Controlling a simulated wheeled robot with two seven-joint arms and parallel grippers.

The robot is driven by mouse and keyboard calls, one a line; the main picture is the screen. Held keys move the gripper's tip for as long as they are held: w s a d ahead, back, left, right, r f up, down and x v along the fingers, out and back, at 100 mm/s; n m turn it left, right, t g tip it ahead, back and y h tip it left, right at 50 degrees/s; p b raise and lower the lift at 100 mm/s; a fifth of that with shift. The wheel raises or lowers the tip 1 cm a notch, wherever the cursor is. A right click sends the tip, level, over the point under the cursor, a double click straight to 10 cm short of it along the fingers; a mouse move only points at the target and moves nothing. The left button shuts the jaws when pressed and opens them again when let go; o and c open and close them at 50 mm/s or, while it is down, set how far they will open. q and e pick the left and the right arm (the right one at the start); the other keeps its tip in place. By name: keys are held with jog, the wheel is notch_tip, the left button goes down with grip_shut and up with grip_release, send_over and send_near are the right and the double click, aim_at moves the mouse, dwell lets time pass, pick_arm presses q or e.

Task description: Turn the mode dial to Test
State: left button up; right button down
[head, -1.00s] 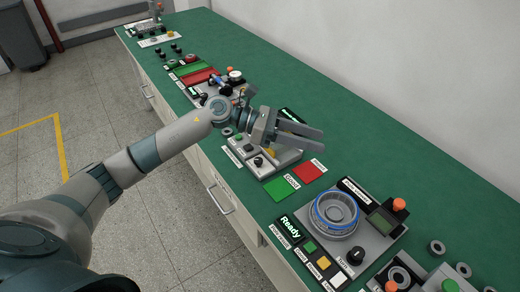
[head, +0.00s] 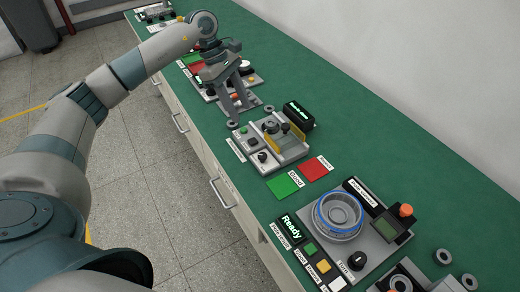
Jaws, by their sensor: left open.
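My left gripper (head: 238,106) is open, with its two fingers pointing down and nothing between them. It is over the bench near the far edge of the middle station (head: 285,155). That station has a black knob (head: 262,156), a green button (head: 243,131) and a lit dark display (head: 298,114). Another black knob (head: 357,260) is on the nearer winder station. The labels by both knobs are too small to read, so I cannot tell which is the mode dial or where it points. My right gripper is not in view.
A green pad (head: 285,185) and a red pad (head: 314,169) lie between the two stations. The near station holds a blue-rimmed ring (head: 338,212) and a "Ready" display (head: 290,228). The green bench (head: 400,150) is clear along the wall.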

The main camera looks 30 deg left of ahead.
pick_arm(q)
jog(key=shift+d+f, duration=0.1)
jog(key=p, duration=0.6)
send_near(262, 155)
jog(key=x, duration=0.7)
jog(key=shift+d+f, duration=0.15)
jog(key=shift+f, duration=0.3)
jog(key=c, duration=1)
